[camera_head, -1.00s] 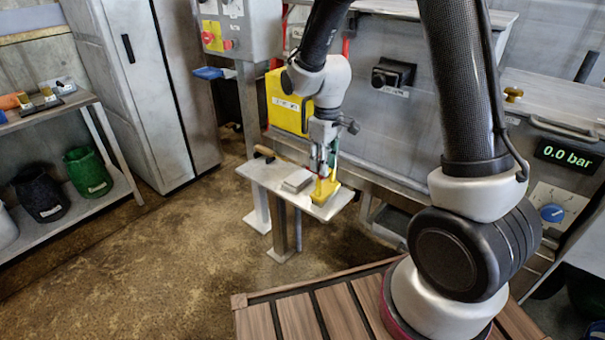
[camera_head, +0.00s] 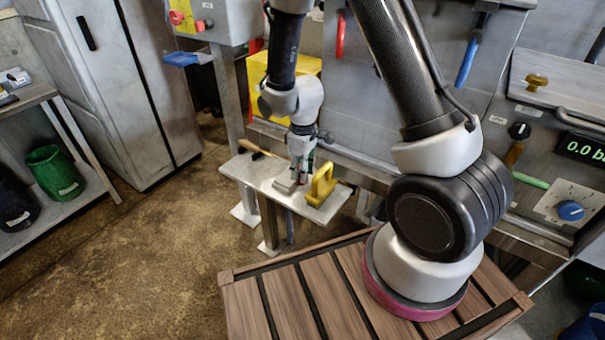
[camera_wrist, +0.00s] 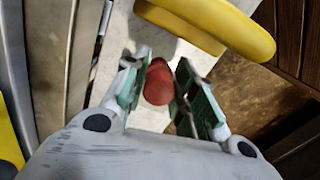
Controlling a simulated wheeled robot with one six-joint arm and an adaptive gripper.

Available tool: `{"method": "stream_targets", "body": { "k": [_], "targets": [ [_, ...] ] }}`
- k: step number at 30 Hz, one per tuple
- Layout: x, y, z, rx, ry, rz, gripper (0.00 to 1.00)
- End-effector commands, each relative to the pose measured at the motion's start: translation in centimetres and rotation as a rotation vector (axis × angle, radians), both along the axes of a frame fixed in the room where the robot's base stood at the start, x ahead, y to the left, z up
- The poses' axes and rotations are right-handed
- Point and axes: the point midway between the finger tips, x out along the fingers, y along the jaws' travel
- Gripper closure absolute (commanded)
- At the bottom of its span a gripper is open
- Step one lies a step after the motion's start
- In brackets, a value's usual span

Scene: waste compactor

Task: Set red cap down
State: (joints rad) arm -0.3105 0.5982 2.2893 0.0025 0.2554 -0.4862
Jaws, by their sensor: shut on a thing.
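The red cap (camera_wrist: 159,82) is between the two green-padded fingers of my gripper (camera_wrist: 160,92) in the wrist view. The fingers are shut on it. In the head view my gripper (camera_head: 299,172) points down over the small white bench (camera_head: 252,175). It is just left of a yellow handled tool (camera_head: 320,186). The cap cannot be made out in the head view. I cannot tell whether the cap touches the bench.
The yellow tool also shows close by in the wrist view (camera_wrist: 225,22). A grey block (camera_head: 284,186) lies by my gripper, and a wooden-handled brush (camera_head: 253,148) lies at the bench's back left. The machine front stands behind. Open floor (camera_head: 150,240) is at left.

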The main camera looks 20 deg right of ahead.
Motion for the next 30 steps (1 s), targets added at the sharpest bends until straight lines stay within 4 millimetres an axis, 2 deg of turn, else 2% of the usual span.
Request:
{"method": "stream_targets", "body": {
  "k": [3,15,16,18,19,30],
  "targets": [
    [0.0,0.0,-1.4,0.0,0.001,0.0,0.96],
    [0.0,0.0,-1.9,0.001,-0.001,0.0,0.96],
    [0.0,0.0,-1.8,0.0,-0.001,0.0,0.67],
    [0.0,0.0,-1.8,0.0,-0.001,0.0,0.55],
    [0.0,0.0,-1.8,0.0,-0.001,0.0,0.52],
    [0.1,0.0,-1.3,0.001,-0.002,0.0,0.52]
  ]
}}
